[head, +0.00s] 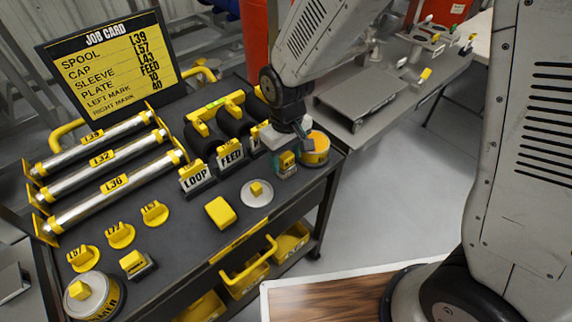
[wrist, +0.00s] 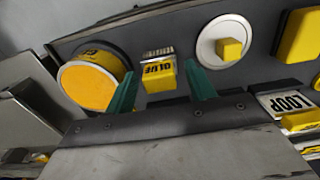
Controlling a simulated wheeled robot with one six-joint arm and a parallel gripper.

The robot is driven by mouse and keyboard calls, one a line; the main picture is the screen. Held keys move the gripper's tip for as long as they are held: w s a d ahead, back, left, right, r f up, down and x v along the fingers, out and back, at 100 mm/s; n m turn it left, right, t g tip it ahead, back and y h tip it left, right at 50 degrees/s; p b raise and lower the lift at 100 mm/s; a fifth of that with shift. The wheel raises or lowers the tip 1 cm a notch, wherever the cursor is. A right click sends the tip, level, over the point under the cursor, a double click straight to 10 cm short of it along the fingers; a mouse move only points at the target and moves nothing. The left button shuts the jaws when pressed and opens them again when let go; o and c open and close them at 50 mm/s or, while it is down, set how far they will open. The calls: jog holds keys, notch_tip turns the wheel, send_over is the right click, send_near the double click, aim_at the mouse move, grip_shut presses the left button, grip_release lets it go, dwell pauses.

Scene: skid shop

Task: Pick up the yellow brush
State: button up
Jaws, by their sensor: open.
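The yellow brush (wrist: 161,76) stands on the dark bench top, with an upside-down label that seems to read GLUE and pale bristles along its far edge in the wrist view. In the head view the brush (head: 288,158) is partly hidden by a teal finger. My gripper (wrist: 163,90) is open, with one teal finger to each side of the brush in the picture. My gripper also shows in the head view (head: 295,150), low over the bench. I see no grip on the brush, and contact is unclear.
An orange-topped can (wrist: 88,84) stands close beside the left finger. A white disc with a yellow cube (wrist: 211,42) lies right of the brush. A yellow block (head: 220,212) lies nearer the bench's front edge.

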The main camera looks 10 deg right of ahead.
jog(key=shift+f, duration=1.3)
jog(key=c, duration=0.8)
jog(key=shift+o, duration=0.2)
